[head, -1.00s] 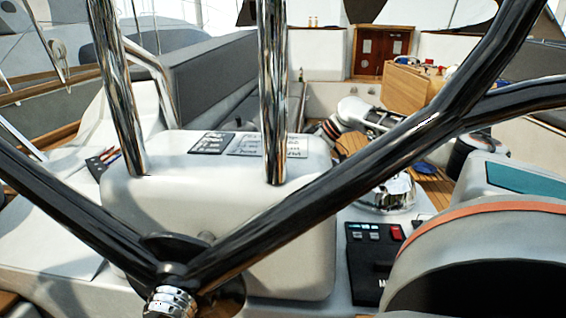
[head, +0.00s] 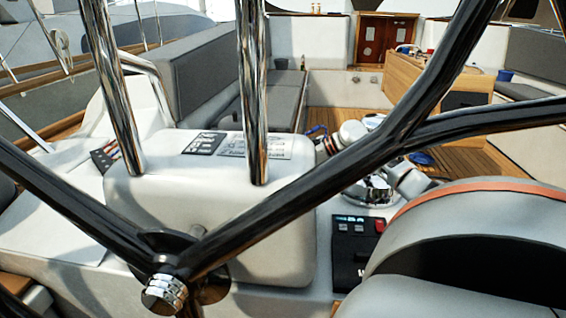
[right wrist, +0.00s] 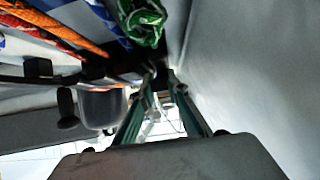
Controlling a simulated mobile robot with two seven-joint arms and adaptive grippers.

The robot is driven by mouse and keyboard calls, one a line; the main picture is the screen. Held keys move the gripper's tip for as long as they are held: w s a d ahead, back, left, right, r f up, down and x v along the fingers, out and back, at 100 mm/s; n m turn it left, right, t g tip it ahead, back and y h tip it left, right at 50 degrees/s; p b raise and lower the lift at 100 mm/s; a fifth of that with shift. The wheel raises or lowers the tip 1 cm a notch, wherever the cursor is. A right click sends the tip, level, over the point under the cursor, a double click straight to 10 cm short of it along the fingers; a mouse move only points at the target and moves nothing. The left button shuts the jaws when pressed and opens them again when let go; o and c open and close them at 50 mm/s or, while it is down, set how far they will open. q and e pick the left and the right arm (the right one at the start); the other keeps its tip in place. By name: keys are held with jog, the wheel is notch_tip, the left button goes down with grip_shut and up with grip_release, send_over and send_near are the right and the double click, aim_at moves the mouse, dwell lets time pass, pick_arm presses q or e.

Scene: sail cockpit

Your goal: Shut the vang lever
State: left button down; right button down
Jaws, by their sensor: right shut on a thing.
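My right gripper (right wrist: 160,88) shows in the right wrist view, its two green-sided fingers reaching up the picture and closing together at the dark clutch hardware. It is shut on a small dark part there, which I take to be the vang lever (right wrist: 150,74); it is mostly hidden by the fingertips, and its angle cannot be told. Orange, blue and green ropes lie beside it. In the head view, white parts of my arm show behind the wheel spoke, near the winch (head: 370,190); the lever cannot be made out there. My left gripper is not in view.
The black steering wheel (head: 290,215) and steel posts (head: 253,90) cross the head view in front of the white pedestal (head: 215,190). A control panel (head: 352,245) is right of it. A pale wall (right wrist: 250,70) stands close right of the gripper.

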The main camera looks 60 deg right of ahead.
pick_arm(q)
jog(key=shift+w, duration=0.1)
pick_arm(e)
jog(key=shift+f, duration=0.1)
jog(key=c, duration=2.1)
grip_release()
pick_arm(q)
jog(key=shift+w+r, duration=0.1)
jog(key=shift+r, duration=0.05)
pick_arm(e)
jog(key=shift+o, duration=0.7)
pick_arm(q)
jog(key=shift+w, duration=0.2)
